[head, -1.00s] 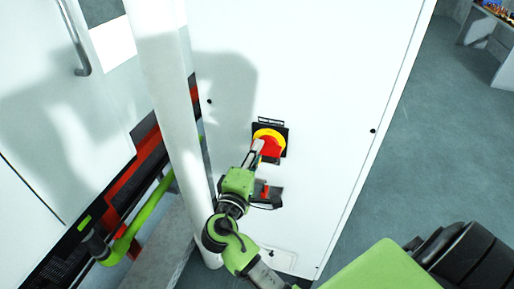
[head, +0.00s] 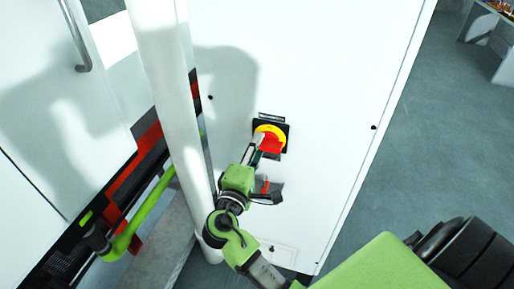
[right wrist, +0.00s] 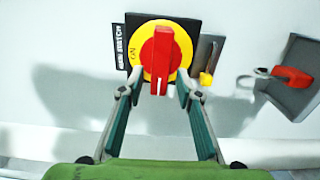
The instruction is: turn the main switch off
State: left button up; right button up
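The main switch is a red knob (head: 271,144) on a yellow disc (head: 268,130) and black plate, on a white cabinet front. Letters show on the left of the yellow disc (right wrist: 134,60). My right gripper (head: 258,147) is at the switch. In the right wrist view its fingers (right wrist: 154,84) are apart, on either side of the knob's lower end; contact cannot be told.
A grey box with a small red handle (right wrist: 292,76) sits beside the switch in the right wrist view. A white post (head: 170,100) stands close left of my right arm. The cabinet front (head: 330,90) right of the switch is clear.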

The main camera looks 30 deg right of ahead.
jog(key=v, duration=0.7)
jog(key=shift+s+a, duration=0.15)
jog(key=shift+s, duration=0.05)
